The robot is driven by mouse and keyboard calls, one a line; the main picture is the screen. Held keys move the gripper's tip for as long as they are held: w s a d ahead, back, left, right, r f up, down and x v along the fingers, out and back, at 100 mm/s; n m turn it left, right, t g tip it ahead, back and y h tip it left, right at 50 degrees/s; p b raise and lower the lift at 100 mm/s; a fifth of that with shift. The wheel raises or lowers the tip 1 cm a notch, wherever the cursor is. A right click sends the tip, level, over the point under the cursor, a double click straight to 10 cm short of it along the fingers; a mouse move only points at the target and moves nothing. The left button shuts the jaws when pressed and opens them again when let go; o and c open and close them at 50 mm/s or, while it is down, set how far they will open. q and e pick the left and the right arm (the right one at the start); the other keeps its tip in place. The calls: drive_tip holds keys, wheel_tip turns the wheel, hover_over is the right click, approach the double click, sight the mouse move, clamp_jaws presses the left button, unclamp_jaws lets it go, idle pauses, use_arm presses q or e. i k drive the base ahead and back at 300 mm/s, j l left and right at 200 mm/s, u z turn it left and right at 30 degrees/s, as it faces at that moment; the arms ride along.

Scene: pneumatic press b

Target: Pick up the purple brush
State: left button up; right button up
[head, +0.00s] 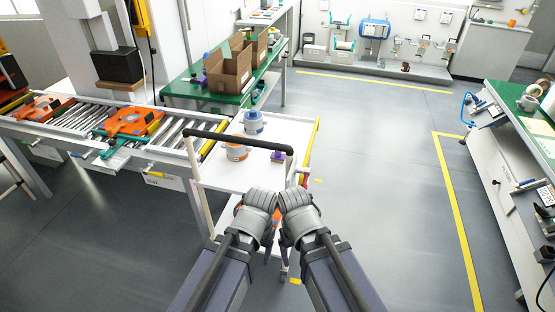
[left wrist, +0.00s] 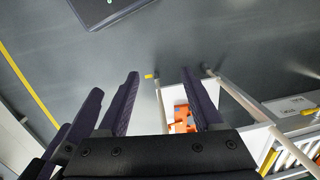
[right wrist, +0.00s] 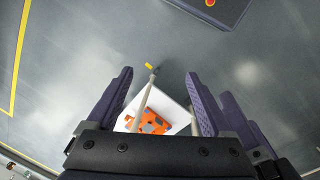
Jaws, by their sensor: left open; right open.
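A small purple object (head: 278,156) lies on the white cart's top (head: 222,178), near its right edge; it may be the brush, but it is too small to tell its shape. Another small purple thing (head: 191,81) is on the green table at the back. My left gripper (left wrist: 160,73) is open and empty, with dark purple fingers. My right gripper (right wrist: 159,73) is also open and empty. In the head view both hang side by side in front of the cart, apart from the purple object, with their fingers mostly hidden by the wrists.
The cart's dark handle bar (head: 238,143) stands between me and its top. A blue-and-white container (head: 253,122) and an orange-and-white one (head: 236,149) stand on the cart. A roller conveyor (head: 80,125) with orange parts is at left. Cardboard boxes (head: 229,70) stand behind. Floor at right is clear.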

sight(276, 157)
drive_tip(key=l+u, duration=0.15)
drive_tip(key=u, duration=0.3)
drive_tip(key=l+u, duration=0.15)
drive_tip(key=u, duration=0.25)
drive_tip(key=l+u, duration=0.3)
drive_tip(key=l, duration=0.25)
drive_tip(key=k+l+u, duration=0.15)
drive_tip(key=l+u, duration=0.15)
drive_tip(key=l, duration=0.25)
drive_tip(key=k+l, duration=0.1)
drive_tip(key=l, duration=0.7)
drive_tip(key=i, duration=0.95)
